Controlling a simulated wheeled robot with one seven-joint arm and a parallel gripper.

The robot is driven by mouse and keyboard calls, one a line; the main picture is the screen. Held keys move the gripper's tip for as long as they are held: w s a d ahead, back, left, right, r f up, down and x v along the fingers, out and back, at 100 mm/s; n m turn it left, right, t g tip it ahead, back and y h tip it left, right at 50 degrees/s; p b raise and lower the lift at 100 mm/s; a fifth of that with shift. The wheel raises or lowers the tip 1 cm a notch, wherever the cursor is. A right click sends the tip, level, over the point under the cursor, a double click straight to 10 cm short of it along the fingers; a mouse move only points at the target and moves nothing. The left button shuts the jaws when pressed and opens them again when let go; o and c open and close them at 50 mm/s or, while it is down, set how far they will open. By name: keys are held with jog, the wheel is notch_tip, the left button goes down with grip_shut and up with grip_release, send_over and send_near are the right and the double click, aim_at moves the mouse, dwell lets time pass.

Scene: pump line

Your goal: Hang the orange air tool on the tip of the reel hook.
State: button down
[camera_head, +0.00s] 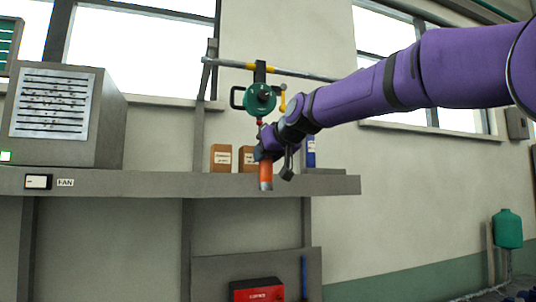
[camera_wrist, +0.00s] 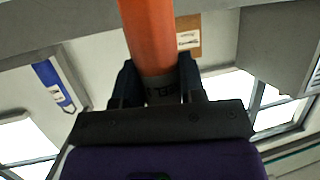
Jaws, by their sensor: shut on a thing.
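A green round reel (camera_head: 261,99) hangs from the overhead rail above my gripper. A small red piece and a thin part show just below the reel; the hook tip is too small to tell clearly. My gripper and wrist hide the tool's upper end. The reel is not seen in the wrist view.
A grey shelf (camera_head: 150,184) runs behind the tool, with brown boxes (camera_head: 221,157), a blue box (camera_head: 310,152) and a large grey vented unit (camera_head: 65,115) on it. The rail (camera_head: 290,72) crosses above. A red box (camera_head: 257,290) stands below.

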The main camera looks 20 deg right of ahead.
jog(key=shift+w+f, duration=0.25)
jog(key=shift+w, duration=0.7)
jog(key=shift+w+f, duration=0.25)
jog(key=shift+w, duration=0.65)
jog(key=shift+f, duration=0.1)
jog(key=c, duration=0.6)
grip_release()
jog(key=shift+f, duration=0.15)
jog(key=v, duration=1.1)
jog(key=s+d+f+m+g+h, duration=0.1)
jog(key=s+f+g, duration=0.1)
jog(key=s+f, duration=0.8)
jog(key=s+d+f+g+h, duration=0.1)
jog(key=s+d+f+g, duration=0.1)
jog(key=s+f, duration=0.8)
jog(key=s+d+f+m+g+h, duration=0.1)
jog(key=s+f+g, duration=0.2)
jog(key=s+f, duration=0.7)
jog(key=shift+s+d+f+m+g, duration=0.1)
jog(key=shift+d+f+m+g, duration=0.1)
jog(key=shift+f, duration=0.7)
jog(key=shift+s+d+f+m+g, duration=0.1)
jog(key=shift+f+g, duration=0.1)
jog(key=shift+f, duration=0.7)
